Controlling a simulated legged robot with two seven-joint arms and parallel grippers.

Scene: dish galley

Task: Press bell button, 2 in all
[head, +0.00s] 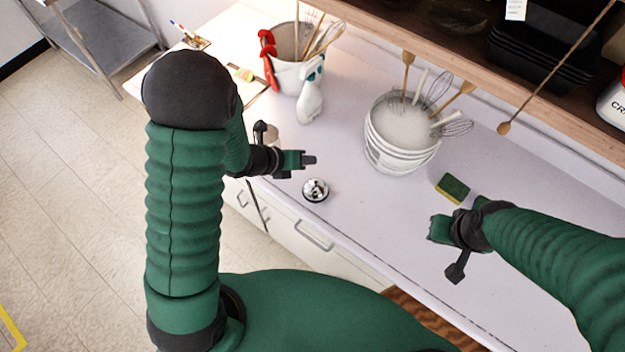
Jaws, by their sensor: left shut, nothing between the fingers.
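The bell (316,190), a small round silver and dark desk bell, stands on the pale counter near its front edge. My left gripper (310,160) is shut and empty, above and slightly behind the bell in the picture, apart from it. The bell's top is in plain sight. My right gripper (434,230) hangs over the counter to the right of the bell, well apart from it. Its fingers are foreshortened and partly hidden, so I cannot tell whether they are open.
A white bucket of whisks and spoons (391,150) stands behind the bell to the right. A yellow-green sponge (452,188) lies near my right gripper. A spray bottle (310,102) and another utensil bucket (290,74) stand farther back. The counter (352,208) is clear around the bell.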

